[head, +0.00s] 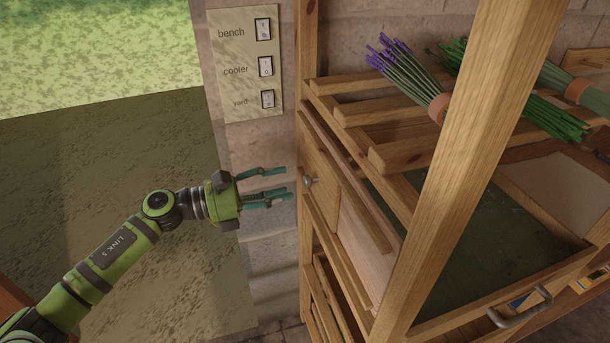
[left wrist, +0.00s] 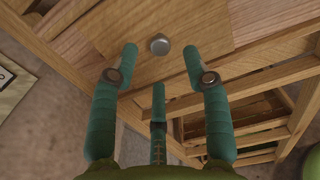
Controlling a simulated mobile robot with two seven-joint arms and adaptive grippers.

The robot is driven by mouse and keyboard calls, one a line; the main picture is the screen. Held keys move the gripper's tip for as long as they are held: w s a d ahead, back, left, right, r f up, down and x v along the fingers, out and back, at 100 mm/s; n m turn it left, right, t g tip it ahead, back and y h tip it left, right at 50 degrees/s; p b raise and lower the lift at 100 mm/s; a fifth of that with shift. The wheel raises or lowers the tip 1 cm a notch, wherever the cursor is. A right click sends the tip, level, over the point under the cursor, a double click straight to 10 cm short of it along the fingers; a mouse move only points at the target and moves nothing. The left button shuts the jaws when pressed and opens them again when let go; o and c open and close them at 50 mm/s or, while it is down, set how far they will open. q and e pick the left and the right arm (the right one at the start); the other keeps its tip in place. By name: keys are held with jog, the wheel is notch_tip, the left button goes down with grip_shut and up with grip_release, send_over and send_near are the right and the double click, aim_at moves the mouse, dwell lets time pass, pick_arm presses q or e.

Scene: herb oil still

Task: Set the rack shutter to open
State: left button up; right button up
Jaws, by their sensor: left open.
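The rack shutter (head: 318,188) is a wooden panel in the side of the wooden rack, with a small round metal knob (head: 310,182). In the left wrist view the shutter (left wrist: 205,22) fills the top, and its knob (left wrist: 159,44) sits just beyond and between the fingertips. My left gripper (head: 289,183) is open and empty, its teal fingers pointing at the knob, a short way from it. In the left wrist view the gripper (left wrist: 160,62) has its fingers spread with nothing between them. My right gripper is not in view.
A switch panel (head: 252,65) labelled bench, cooler and yard is on the wall above my gripper. Lavender (head: 408,78) and green herb bundles (head: 540,118) lie on the rack's top slats. A rack post (head: 475,130) stands at the front. A metal handle (head: 520,306) is at lower right.

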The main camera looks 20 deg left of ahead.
aim_at(304, 181)
pick_arm(q)
jog(key=p+x, duration=0.1)
jog(key=x, duration=0.3)
jog(key=shift+w+r+p, duration=0.1)
jog(key=shift+r+p, duration=0.1)
jog(key=shift+p, duration=0.2)
jog(key=shift+w+d+f, duration=0.15)
jog(key=shift+w+d, duration=0.15)
jog(key=shift+d, duration=0.2)
grip_shut()
